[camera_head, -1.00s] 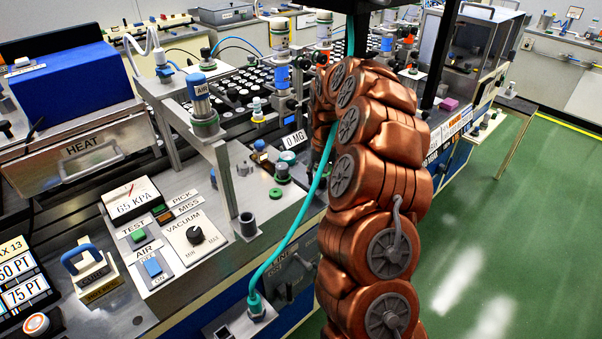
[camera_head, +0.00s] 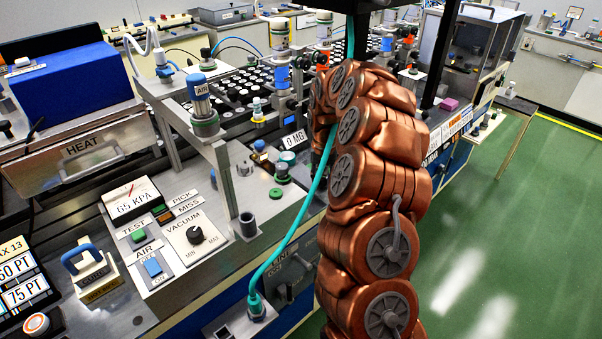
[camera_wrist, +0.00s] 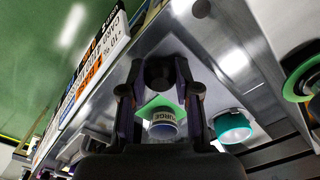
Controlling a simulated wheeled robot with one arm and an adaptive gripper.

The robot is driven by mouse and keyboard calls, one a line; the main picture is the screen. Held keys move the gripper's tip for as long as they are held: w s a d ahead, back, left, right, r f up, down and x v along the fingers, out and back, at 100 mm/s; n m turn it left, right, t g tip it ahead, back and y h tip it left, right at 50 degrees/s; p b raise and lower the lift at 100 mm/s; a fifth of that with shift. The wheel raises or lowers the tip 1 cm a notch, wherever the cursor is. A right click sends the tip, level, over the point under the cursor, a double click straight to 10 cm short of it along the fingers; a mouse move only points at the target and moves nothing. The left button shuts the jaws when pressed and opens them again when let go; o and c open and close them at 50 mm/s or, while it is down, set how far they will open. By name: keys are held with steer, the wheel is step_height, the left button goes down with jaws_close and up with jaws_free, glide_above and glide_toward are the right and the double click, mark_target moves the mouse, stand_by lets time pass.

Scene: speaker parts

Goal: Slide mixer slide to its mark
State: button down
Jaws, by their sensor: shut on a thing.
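In the wrist view my gripper (camera_wrist: 159,82) has its two dark fingers on either side of a dark round knob (camera_wrist: 158,71) and is shut on it. The knob stands over a bright metal deck; it may be the handle of the mixer slide, but I cannot read a name on it. The mark for the slide cannot be made out. In the head view my copper-coloured arm hides the gripper and the knob.
A teal-capped part (camera_wrist: 232,126) stands to the right of the fingers.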

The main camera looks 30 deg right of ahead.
mark_target(290, 157)
steer(key=shift+w, duration=0.1)
steer(key=shift+w+a+p, duration=0.3)
steer(key=shift+w+a, duration=0.15)
steer(key=shift+w, duration=1.65)
steer(key=shift+w+a+p, duration=0.35)
steer(key=shift+w+a, duration=0.1)
steer(key=shift+w, duration=1.65)
steer(key=shift+w+a+p, duration=0.3)
steer(key=shift+w+a, duration=0.15)
steer(key=shift+w, duration=1.75)
steer(key=shift+w+a, duration=0.2)
steer(key=shift+w, duration=0.65)
steer(key=c, duration=0.7)
jaws_free()
steer(key=shift+c, duration=0.2)
steer(key=shift+a, duration=0.1)
